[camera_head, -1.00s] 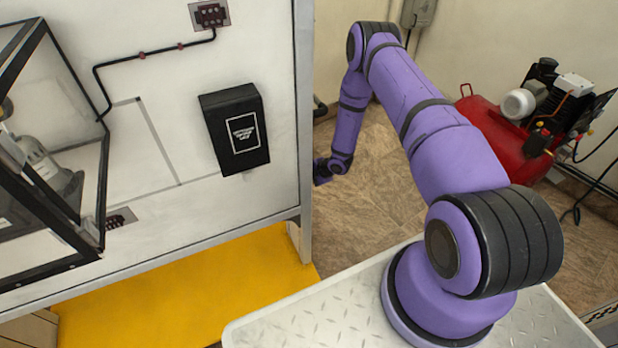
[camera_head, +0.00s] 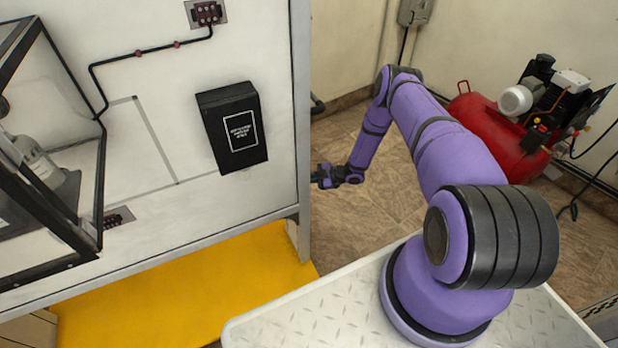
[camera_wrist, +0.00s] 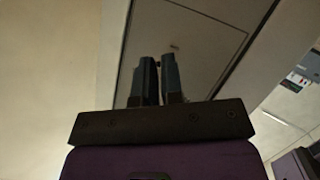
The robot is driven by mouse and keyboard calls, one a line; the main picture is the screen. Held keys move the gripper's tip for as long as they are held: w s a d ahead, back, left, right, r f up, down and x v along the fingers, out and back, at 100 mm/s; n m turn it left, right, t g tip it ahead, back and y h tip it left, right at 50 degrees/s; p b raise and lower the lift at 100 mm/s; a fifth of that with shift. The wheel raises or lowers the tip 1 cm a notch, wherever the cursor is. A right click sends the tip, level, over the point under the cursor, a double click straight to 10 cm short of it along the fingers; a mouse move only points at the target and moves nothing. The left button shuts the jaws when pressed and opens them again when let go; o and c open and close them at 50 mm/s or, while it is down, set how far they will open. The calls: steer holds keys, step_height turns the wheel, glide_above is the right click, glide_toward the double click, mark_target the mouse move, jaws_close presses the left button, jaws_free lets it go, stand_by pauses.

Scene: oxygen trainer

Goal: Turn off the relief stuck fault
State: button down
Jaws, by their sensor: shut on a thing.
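My gripper (camera_head: 319,177) is low beside the right edge of the white trainer panel (camera_head: 270,60) in the head view, pointing left towards its side or back. In the wrist view, the two dark fingers (camera_wrist: 159,80) of my gripper are close together, with a narrow gap between them. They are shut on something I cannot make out. They face a grey surface with a thin rectangular outline like a door (camera_wrist: 205,40), which has a small dark spot near the fingertips. No relief stuck fault switch can be made out in either view.
A black box with a white label (camera_head: 232,127) is on the panel front. A glass case (camera_head: 75,150) stands at the left. A red compressor (camera_head: 490,135) is on the floor at the right. Open floor lies between panel and compressor.

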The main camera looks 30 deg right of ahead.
steer(key=shift+f+m+t+y, duration=0.3)
steer(key=shift+f+m+y, duration=0.1)
steer(key=shift+y, duration=0.4)
steer(key=c, duration=1.3)
jaws_free()
steer(key=shift+o, duration=0.2)
steer(key=v, duration=1)
steer(key=shift+s+d, duration=0.25)
steer(key=shift+d, duration=0.05)
